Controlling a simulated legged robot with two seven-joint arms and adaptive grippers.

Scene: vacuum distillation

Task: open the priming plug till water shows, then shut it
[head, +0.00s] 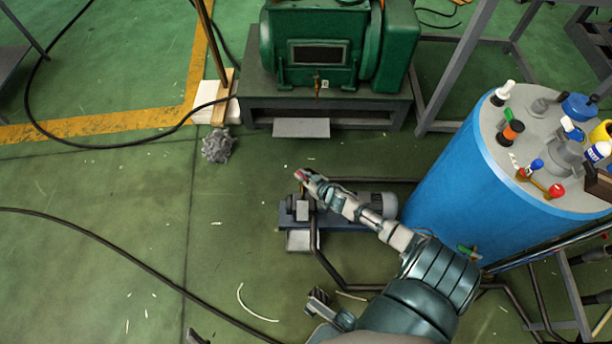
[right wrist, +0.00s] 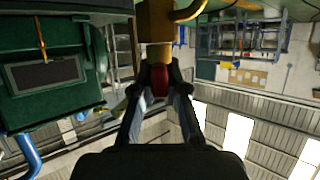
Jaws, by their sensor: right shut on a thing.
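My right gripper (head: 304,176) reaches over the small pump (head: 302,208) on the floor in the head view. In the right wrist view its two fingers (right wrist: 160,88) are shut on a small red plug (right wrist: 160,78). The red plug sits against the end of a brass-coloured fitting (right wrist: 155,35), with a curved brass pipe beside it. In the head view only a speck of red shows at the fingertips. I cannot tell how far the plug is turned. No water shows at it.
A green machine (head: 318,50) stands on a grey base behind the pump. A blue drum (head: 455,190) with bottles and small valves on top stands at the right. Dark pipes run around the pump. A grey rag (head: 217,146) and black hoses lie on the green floor at left.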

